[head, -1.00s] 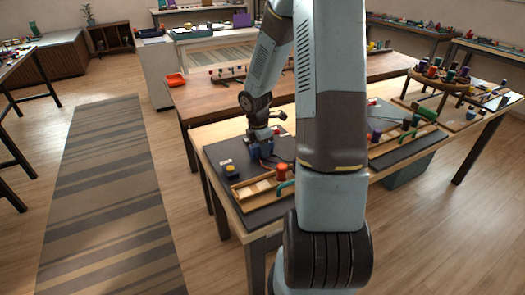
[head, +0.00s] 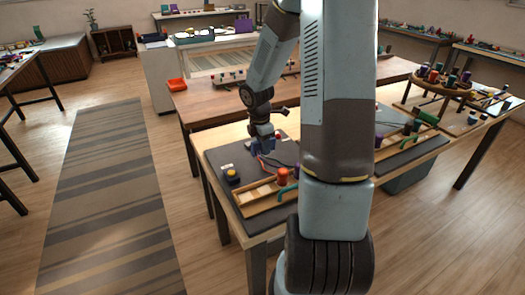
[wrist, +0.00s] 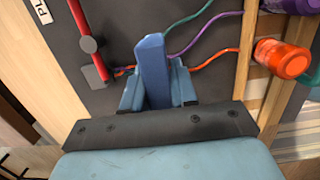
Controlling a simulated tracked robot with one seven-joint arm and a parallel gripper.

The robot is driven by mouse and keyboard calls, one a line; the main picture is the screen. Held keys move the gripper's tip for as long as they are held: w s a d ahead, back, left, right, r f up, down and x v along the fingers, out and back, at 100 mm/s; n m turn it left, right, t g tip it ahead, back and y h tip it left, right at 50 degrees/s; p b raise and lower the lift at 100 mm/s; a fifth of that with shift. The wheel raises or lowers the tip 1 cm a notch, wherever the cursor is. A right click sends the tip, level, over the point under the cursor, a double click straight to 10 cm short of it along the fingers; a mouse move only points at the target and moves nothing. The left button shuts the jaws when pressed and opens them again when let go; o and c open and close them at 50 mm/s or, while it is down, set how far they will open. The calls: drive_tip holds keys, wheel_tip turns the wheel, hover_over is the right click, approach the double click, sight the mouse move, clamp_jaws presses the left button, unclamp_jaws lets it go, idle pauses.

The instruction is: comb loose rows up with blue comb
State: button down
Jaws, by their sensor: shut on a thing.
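My gripper (wrist: 156,92) is shut on the blue comb (wrist: 151,58), which stands up between the fingers in the wrist view. Orange (wrist: 215,57), purple (wrist: 207,33) and green (wrist: 190,20) cords run out to the right from behind the comb and fingers. The orange cord also shows just left of the fingers. The comb's far end and the braided rows are hidden or too small to tell.
A red rod (wrist: 83,32) with a grey block (wrist: 95,73) stands left of the comb. An orange spool (wrist: 282,59) sits at the right by the wooden rack (head: 262,193). A yellow-topped block (head: 232,175) is at the mat's left. My arm hides the table's middle.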

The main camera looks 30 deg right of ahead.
drive_tip(key=shift+s+r, duration=0.15)
drive_tip(key=shift+r, duration=1.25)
drive_tip(key=shift+s+r, duration=0.15)
drive_tip(key=shift+r, duration=1.2)
